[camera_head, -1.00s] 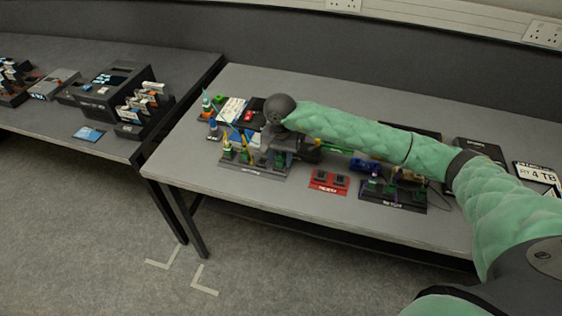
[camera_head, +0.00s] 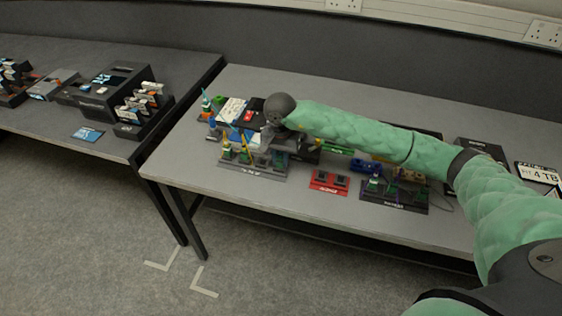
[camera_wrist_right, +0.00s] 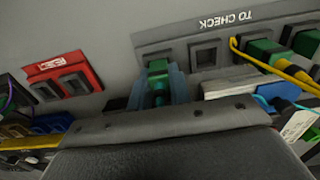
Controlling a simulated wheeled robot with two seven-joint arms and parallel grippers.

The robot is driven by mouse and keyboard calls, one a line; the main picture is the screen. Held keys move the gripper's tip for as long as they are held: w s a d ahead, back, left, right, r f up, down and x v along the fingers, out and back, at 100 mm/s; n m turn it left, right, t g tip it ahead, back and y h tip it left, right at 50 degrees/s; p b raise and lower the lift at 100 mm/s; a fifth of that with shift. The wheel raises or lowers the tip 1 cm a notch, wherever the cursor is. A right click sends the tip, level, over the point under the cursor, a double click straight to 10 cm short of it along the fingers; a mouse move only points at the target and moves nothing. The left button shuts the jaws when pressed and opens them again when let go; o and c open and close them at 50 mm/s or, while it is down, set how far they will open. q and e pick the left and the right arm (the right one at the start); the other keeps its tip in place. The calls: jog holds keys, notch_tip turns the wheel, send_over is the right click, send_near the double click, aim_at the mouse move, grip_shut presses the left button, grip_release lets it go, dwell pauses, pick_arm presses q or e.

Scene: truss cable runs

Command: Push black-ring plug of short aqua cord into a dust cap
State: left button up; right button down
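My right gripper (camera_wrist_right: 160,92) reaches in from the bottom of the wrist view. Its blue-grey fingers close on both sides of a green plug (camera_wrist_right: 158,67), with a dark part behind it. The plug lies in line with the sockets of a grey "TO CHECK" panel (camera_wrist_right: 180,32); I cannot tell if it is seated. My left gripper is not in view.
An empty socket (camera_wrist_right: 206,54) is right of the held plug. A red two-socket block (camera_head: 329,182) and a dark plug rack (camera_head: 394,200) stand to the right. The table's front strip is clear.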

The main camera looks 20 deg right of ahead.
jog(key=shift+r, duration=0.15)
jog(key=shift+r, duration=2.15)
